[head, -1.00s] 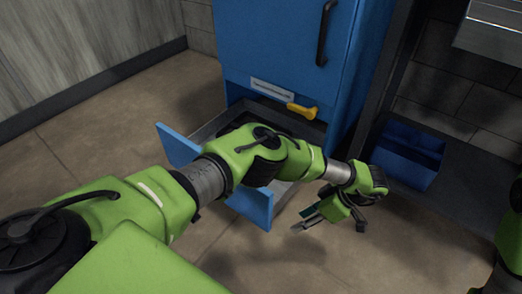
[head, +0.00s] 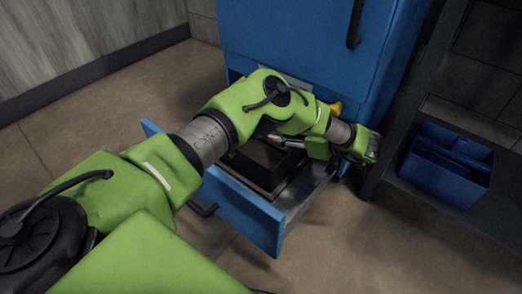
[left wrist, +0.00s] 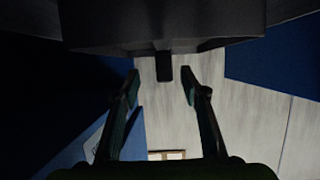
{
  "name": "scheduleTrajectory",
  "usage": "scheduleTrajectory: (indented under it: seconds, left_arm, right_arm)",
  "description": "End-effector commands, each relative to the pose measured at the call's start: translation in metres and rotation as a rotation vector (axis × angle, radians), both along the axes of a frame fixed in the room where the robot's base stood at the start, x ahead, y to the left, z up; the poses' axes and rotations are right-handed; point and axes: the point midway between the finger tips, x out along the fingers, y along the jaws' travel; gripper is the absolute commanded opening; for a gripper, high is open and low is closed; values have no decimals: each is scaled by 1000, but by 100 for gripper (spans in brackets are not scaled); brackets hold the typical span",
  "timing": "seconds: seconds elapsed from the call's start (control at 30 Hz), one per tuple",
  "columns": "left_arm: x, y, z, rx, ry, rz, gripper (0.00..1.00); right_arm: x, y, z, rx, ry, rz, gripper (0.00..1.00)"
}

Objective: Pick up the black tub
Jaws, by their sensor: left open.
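The black tub (head: 262,166) sits in the open drawer, partly hidden under my left forearm. In the left wrist view it is the large dark body (left wrist: 165,28) across the top, with a small dark tab (left wrist: 164,67) hanging from its edge. My left gripper (head: 280,141) is over the drawer at the tub's right side in the head view. In the left wrist view its two fingers (left wrist: 160,84) are apart, one on each side of the tab's line, with nothing seen clamped. I cannot tell whether they touch the tub. My right gripper is out of view.
The blue drawer front (head: 242,212) stands pulled out from the blue cabinet (head: 300,40), with a dark handle. A yellow handle (head: 336,108) shows behind my wrist. A blue bin (head: 445,165) sits on a dark shelf at right. The floor in front is clear.

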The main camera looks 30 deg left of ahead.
Motion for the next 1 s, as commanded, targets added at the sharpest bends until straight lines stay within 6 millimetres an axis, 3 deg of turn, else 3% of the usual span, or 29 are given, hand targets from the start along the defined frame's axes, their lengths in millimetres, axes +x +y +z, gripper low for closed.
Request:
scheduleTrajectory:
  seconds: [0.1,0.37,0.7,1.0]
  left_arm:
    - [1,21,-13,0,-1,1,40]
    - [2,38,-18,-1,0,0,40]
    - [-1,74,-36,-2,-1,0,40]
    - [0,83,-35,-2,1,-1,40]
  right_arm:
    - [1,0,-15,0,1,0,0]
    - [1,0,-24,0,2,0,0]
    - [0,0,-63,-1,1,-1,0]
    - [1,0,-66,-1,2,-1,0]
